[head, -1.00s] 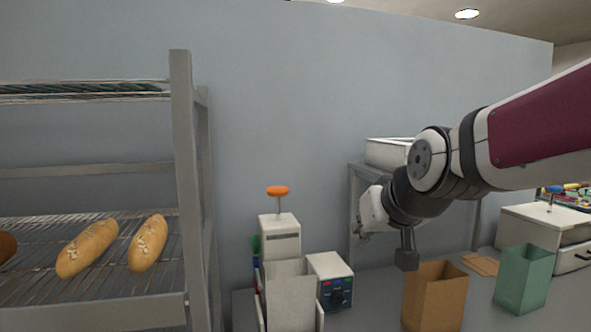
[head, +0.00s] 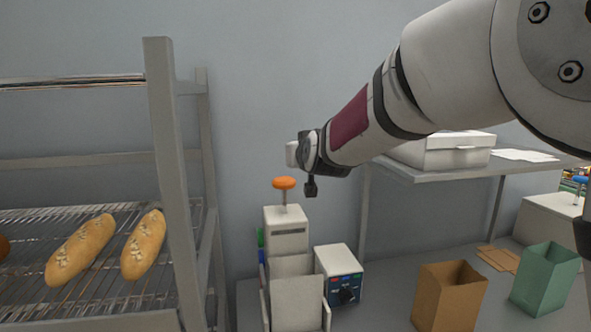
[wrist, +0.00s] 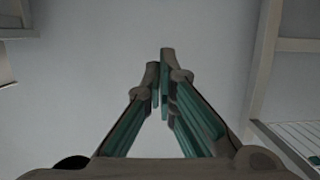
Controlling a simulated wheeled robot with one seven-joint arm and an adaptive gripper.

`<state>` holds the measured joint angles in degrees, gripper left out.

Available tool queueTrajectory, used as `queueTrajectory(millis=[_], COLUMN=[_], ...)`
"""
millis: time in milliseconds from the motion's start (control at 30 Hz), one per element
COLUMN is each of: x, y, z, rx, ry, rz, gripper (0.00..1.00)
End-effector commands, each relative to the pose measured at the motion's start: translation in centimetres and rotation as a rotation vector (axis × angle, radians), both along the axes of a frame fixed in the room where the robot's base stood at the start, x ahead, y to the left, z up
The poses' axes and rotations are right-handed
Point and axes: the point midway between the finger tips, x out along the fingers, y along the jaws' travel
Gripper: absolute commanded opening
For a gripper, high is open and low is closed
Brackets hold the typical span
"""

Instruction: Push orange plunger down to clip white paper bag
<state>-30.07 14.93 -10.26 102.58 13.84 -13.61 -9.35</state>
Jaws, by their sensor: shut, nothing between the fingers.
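The orange plunger (head: 284,183) is a round knob on a thin rod, standing raised on top of a pale boxy clipping machine (head: 286,231). A whitish upright panel, seemingly the white paper bag (head: 297,303), stands at the machine's front, between its side guides. My gripper is just above and to the right of the plunger in the head view, where its fingers are hidden behind my wrist. In the wrist view my gripper (wrist: 163,55) is shut and empty, with its fingertips together. The plunger and bag are not in the wrist view.
A control box (head: 339,275) with a black dial stands right of the machine. A brown bag (head: 448,297) and a green bag (head: 545,279) stand further right. A bread rack (head: 172,180) is close on the left. A shelf (head: 420,176) stands behind on the right.

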Motion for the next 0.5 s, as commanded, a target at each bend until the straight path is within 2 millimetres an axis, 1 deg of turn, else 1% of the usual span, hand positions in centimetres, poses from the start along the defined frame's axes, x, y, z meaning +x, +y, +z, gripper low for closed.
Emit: queueTrajectory(millis=[167,267,367,500], x=[0.3,1.1,2.6,5.1], y=[0.1,0.3,0.7,1.4], z=[-0.1,-0.4,-0.9,-1.5], rx=[0.0,-0.001,-0.002,-0.002], ry=[0.001,0.002,0.002,0.003], rz=[0.0,0.0,-0.001,-0.001], gripper=[0.0,0.0,0.0,0.0])
